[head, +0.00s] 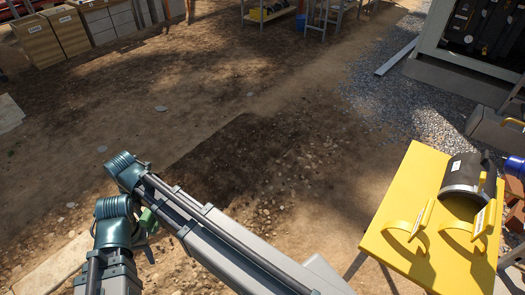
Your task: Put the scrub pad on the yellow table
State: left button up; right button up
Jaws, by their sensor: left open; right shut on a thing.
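The scrub pad (148,217) is a small green piece at the lower left, partly hidden by my arm links. My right gripper (146,225) is shut on it and holds it above the dirt ground. My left gripper is open at the lower left, hard to make out among the arm links. The yellow table (408,188) stands at the right, well apart from the pad. The left part of its top is bare.
A dark grey cylinder (462,177) with a handle lies on the table. Yellow handle-shaped pieces (407,226) with labels stand near its front. A blue object (515,166) shows at the right edge. Cardboard boxes (38,40) and a chiller unit (480,30) are further back. Open dirt lies between.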

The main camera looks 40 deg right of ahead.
aim_at(416, 176)
jog(key=i+l+z, duration=0.15)
jog(key=z, duration=0.3)
jog(key=i+z, duration=0.55)
jog(key=z, duration=0.3)
jog(key=i+j+z, duration=0.15)
jog(key=z, duration=0.25)
jog(key=i+z, duration=0.45)
jog(key=z, duration=0.25)
jog(key=i+j+z, duration=0.1)
jog(key=i+z, duration=0.25)
jog(key=k+l, duration=0.05)
jog(key=k, duration=0.05)
